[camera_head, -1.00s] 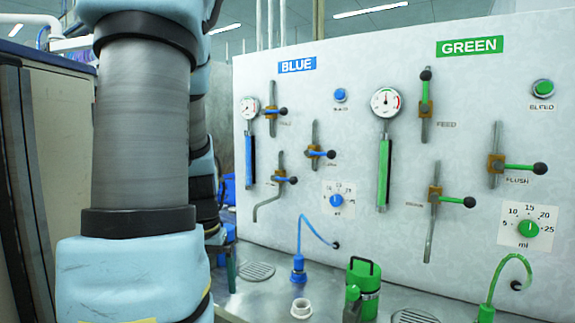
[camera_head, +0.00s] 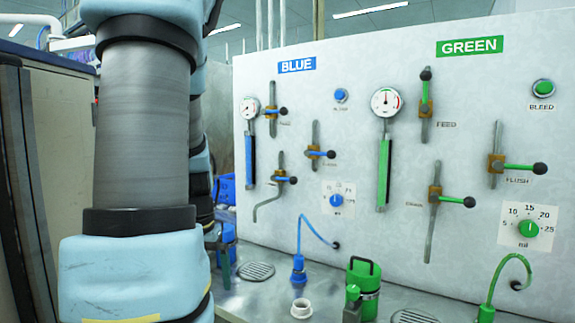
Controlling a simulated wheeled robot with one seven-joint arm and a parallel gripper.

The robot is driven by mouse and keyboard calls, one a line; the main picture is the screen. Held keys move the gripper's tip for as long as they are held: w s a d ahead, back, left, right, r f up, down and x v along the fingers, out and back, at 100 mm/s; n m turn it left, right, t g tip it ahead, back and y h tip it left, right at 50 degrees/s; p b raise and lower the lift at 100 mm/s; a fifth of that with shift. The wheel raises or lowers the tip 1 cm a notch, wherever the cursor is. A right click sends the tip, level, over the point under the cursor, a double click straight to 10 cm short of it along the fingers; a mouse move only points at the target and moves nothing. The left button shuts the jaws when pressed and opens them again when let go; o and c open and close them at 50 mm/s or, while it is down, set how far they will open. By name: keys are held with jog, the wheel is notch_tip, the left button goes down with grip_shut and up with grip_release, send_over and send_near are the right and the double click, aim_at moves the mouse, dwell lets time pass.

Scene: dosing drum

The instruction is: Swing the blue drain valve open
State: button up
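The blue drain valve (camera_head: 281,180) is the lowest of the three blue-handled valves on the left half of the white panel, just above a bent outlet pipe (camera_head: 267,206). Its short blue lever points right, across the pipe, and ends in a black knob. Its label is too small to read. The lever is clear of my arm in this view. My arm fills the left of the view, and my gripper is out of sight.
Two other blue-handled valves (camera_head: 272,111) (camera_head: 314,152) sit close by, levers pointing right. A green canister (camera_head: 366,285) and a white cup (camera_head: 301,308) stand on the metal counter below. A cabinet (camera_head: 52,180) is at far left.

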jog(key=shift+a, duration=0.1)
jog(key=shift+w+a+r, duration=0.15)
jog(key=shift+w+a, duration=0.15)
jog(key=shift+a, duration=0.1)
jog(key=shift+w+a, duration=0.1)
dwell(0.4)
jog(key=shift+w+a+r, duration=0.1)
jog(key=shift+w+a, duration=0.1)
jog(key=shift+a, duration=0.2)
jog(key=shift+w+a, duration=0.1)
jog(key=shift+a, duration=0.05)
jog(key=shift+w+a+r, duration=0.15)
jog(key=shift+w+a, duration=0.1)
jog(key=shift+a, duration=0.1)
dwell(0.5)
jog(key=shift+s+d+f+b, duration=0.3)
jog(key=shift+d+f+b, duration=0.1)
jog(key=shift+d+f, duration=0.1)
